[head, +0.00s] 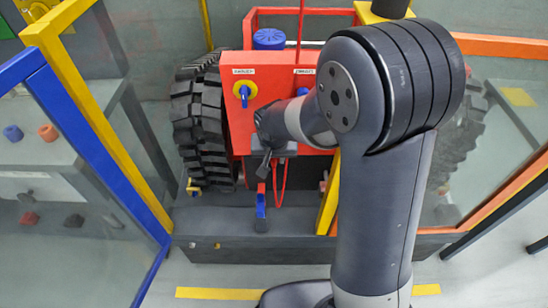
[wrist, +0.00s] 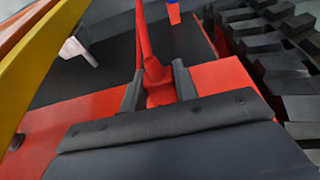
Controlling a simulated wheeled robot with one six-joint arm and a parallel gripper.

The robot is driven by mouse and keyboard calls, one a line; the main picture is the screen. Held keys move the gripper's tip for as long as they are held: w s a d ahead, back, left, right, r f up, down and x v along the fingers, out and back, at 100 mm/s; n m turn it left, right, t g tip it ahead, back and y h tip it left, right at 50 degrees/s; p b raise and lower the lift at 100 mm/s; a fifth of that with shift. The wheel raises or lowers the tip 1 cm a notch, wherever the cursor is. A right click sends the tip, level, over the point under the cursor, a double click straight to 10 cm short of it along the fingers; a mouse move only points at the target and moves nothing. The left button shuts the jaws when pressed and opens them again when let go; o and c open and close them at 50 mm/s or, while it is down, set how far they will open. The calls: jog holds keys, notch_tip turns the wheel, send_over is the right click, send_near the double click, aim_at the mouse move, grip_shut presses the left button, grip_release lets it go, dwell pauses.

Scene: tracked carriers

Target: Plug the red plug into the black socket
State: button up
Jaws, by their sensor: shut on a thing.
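The red plug (wrist: 160,88) is between the two dark fingers of my gripper (wrist: 157,92) in the wrist view, and a red cable (wrist: 144,35) runs from it up the picture. The gripper is shut on the plug. In the head view my gripper (head: 264,168) is low at the front of the red machine body, and the plug is hidden there; red cable loops (head: 280,190) hang just below. I cannot pick out the black socket for certain in either view.
The red machine (head: 240,125) carries a yellow-and-blue rotary switch (head: 244,92) and a blue cap (head: 269,39). A big black tyre (head: 200,120) stands at its left.

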jog(key=shift+w, duration=1.2)
jog(key=shift+s, duration=0.25)
jog(key=shift+s, duration=0.7)
jog(key=shift+b, duration=0.55)
dwell(0.9)
jog(key=shift+w, duration=1)
jog(key=o, duration=1.1)
jog(key=shift+d, duration=0.1)
jog(key=shift+o, duration=0.2)
jog(key=shift+r, duration=0.1)
jog(key=p+v, duration=0.1)
jog(key=v, duration=0.9)
jog(key=shift+s+r, duration=0.15)
jog(key=shift+r, duration=0.15)
